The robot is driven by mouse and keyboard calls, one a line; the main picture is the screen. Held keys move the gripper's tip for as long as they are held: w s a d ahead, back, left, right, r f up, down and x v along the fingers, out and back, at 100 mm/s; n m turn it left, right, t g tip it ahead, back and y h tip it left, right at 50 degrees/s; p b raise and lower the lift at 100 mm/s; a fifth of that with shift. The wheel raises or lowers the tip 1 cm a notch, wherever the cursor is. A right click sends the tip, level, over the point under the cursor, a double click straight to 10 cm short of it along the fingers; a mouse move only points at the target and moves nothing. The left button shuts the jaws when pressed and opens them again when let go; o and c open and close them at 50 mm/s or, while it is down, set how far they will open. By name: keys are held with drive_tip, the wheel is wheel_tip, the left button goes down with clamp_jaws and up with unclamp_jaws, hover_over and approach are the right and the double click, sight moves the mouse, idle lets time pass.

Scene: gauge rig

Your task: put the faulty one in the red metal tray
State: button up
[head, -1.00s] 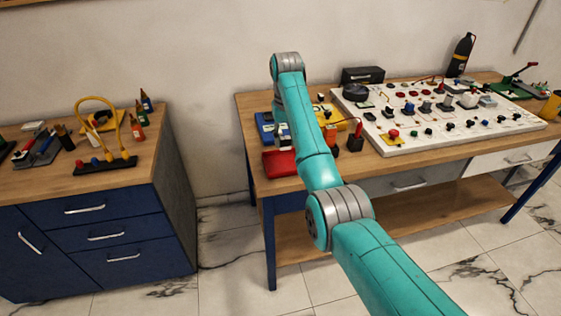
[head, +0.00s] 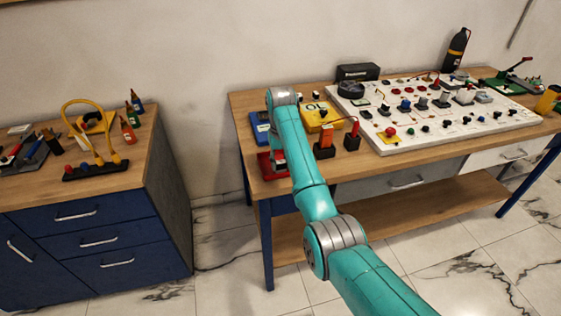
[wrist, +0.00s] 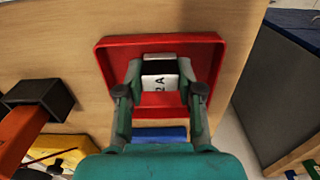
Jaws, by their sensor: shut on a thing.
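The red metal tray (wrist: 103,62) fills the upper middle of the wrist view. In the head view the tray (head: 266,168) shows at the near left corner of the right bench, partly behind my arm. My gripper (wrist: 160,78) is shut on a small block with a white label and dark end (wrist: 161,84); the label seems to read "2A". The block is over the inside of the tray, between my fingertips. I cannot tell whether it touches the tray floor. In the head view my arm hides most of the gripper and block.
Behind the tray are a blue object (head: 260,127) and a yellow box with an "OL" display (head: 318,116). A white panel of parts (head: 440,110) covers much of the bench.

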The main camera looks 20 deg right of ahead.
drive_tip(key=shift+f, duration=0.1)
drive_tip(key=o, duration=1)
drive_tip(key=shift+o, duration=0.2)
